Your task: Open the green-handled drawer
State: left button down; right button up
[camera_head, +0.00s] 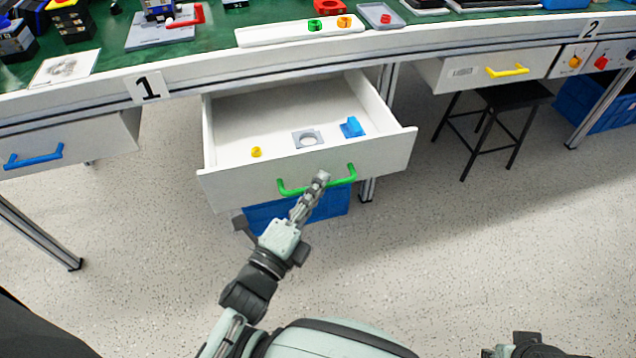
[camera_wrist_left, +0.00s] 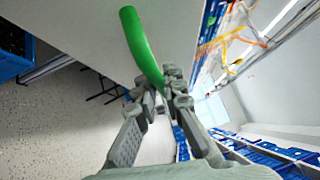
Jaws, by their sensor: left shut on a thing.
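The green-handled drawer (camera_head: 240,190) stands pulled out under the workbench in the head view, with its inside showing. Its green handle (camera_head: 290,190) runs across the drawer front, and it also shows in the left wrist view (camera_wrist_left: 138,38). My left gripper (camera_head: 322,178) is shut on the green handle, right of the handle's middle in the head view. In the left wrist view its fingertips (camera_wrist_left: 161,84) close around the handle's lower part. My right gripper's fingers do not show; only part of my right arm is at the bottom right edge.
In the drawer lie a small yellow piece (camera_head: 256,152), a grey plate with a round hole (camera_head: 296,140) and a blue piece (camera_head: 351,128). A blue-handled drawer (camera_head: 90,133) is at left, a yellow-handled drawer (camera_head: 450,75) at right. A blue bin (camera_head: 265,215) sits below; a stool (camera_head: 500,95) stands right.

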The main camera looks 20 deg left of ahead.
pick_arm(q)
jog(key=shift+s+d, duration=0.3)
jog(key=shift+s, duration=0.15)
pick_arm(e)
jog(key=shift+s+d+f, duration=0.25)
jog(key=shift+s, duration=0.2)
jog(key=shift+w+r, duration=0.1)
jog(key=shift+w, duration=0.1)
pick_arm(q)
jog(key=c, duration=1.7)
grip_release()
jog(key=shift+o, duration=0.5)
